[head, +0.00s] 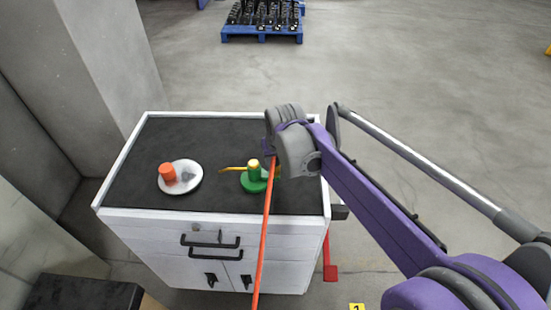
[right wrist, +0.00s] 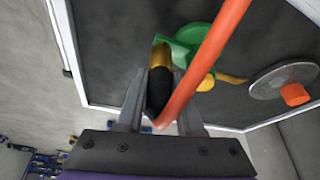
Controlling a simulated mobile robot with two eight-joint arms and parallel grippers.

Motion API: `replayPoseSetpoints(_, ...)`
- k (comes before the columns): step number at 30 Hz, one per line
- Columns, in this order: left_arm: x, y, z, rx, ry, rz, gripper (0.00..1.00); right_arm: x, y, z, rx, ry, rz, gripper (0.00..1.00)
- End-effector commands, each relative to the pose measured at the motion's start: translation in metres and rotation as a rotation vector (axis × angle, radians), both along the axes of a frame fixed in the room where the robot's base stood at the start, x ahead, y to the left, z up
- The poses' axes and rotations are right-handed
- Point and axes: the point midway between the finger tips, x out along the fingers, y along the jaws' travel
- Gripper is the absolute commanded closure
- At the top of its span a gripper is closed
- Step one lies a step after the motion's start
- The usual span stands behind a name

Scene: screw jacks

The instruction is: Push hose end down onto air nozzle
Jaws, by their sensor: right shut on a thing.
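My right gripper (right wrist: 160,102) is shut on the black end of the orange hose (right wrist: 205,60). In the head view the gripper (head: 271,152) is over the right part of the cabinet top, and the hose (head: 264,235) hangs down past the front edge. A brass fitting (right wrist: 162,55) shows beyond the black part in the wrist view, pointing toward the green base. The green base (head: 254,186) stands on the top with a yellow-capped post (head: 253,164) and a brass arm reaching left. The post appears beside the hose end; I cannot tell whether they touch. My left gripper is not in view.
The black cabinet top (head: 220,137) has a raised white rim. A round grey plate with an orange cylinder (head: 168,172) stands at its left. A pillar (head: 100,60) rises behind left. A blue pallet (head: 262,33) with black parts lies far off on the floor.

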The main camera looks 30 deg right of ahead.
Motion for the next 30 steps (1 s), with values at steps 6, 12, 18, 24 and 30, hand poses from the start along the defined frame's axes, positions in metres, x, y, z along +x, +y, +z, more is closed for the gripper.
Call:
replayPoseSetpoints(6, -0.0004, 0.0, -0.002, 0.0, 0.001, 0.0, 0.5, 0.0002, 0.0001, -0.003, 0.0, 0.0, 0.0, 1.0)
replayPoseSetpoints(12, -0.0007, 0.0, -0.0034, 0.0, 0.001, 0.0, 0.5, 0.0002, 0.0, -0.0053, 0.0, 0.0, 0.0, 1.0)
replayPoseSetpoints(18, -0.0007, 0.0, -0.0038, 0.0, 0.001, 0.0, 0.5, 0.0001, 0.0, -0.0061, 0.0, 0.0, 0.0, 0.48)
replayPoseSetpoints(24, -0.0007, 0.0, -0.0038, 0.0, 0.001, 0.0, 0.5, 0.0001, 0.0, -0.006, 0.0, 0.0, 0.0, 0.29)
replayPoseSetpoints(30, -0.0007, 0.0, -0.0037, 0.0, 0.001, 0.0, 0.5, -0.0002, 0.0001, -0.0054, 0.0, 0.0, 0.0, 0.29)
